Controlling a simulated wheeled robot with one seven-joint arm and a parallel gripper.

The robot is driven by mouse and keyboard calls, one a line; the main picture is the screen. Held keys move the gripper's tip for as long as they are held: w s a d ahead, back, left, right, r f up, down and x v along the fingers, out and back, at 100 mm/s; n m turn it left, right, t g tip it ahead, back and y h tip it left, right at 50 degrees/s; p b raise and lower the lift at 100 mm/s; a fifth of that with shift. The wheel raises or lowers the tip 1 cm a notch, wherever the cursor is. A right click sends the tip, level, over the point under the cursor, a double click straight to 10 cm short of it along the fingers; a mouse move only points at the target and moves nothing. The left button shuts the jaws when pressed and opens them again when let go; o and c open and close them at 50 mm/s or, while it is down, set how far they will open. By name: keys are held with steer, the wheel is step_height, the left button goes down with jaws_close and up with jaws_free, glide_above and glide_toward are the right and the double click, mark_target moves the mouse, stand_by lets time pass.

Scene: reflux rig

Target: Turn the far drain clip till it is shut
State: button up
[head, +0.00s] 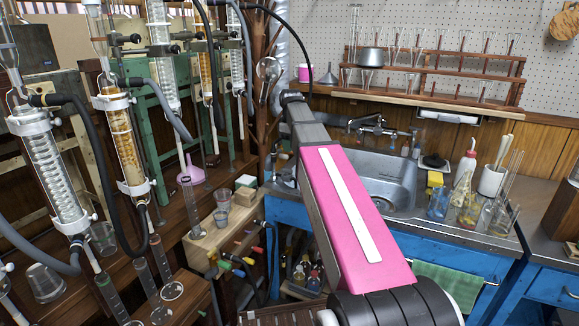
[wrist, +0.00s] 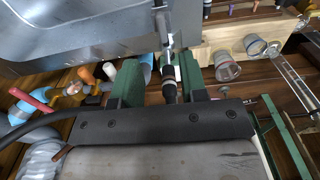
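In the wrist view my gripper (wrist: 163,88) shows as two green fingers standing apart with a clear gap between them. A narrow dark fitting (wrist: 170,92) with a metallic stem above it shows in that gap, with space on both sides. I cannot tell whether it is the far drain clip, nor how far it is turned. In the head view my pink and grey arm reaches toward the back, and the gripper is hidden there. The near condensers (head: 50,165) and (head: 125,140) hang at the left with dark hoses; no drain clip is clear.
The sink (head: 390,185) stands right of my arm. Cups (head: 222,200) stand on a wooden block, also in the wrist view (wrist: 228,67). A glass cylinder (head: 190,205) stands nearby. A red-handled valve (wrist: 35,102) shows at the wrist view's left.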

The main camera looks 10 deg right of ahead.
mark_target(287, 171)
step_height(287, 171, down, 10)
steer(key=shift+f, duration=0.1)
stand_by(0.4)
jaws_close()
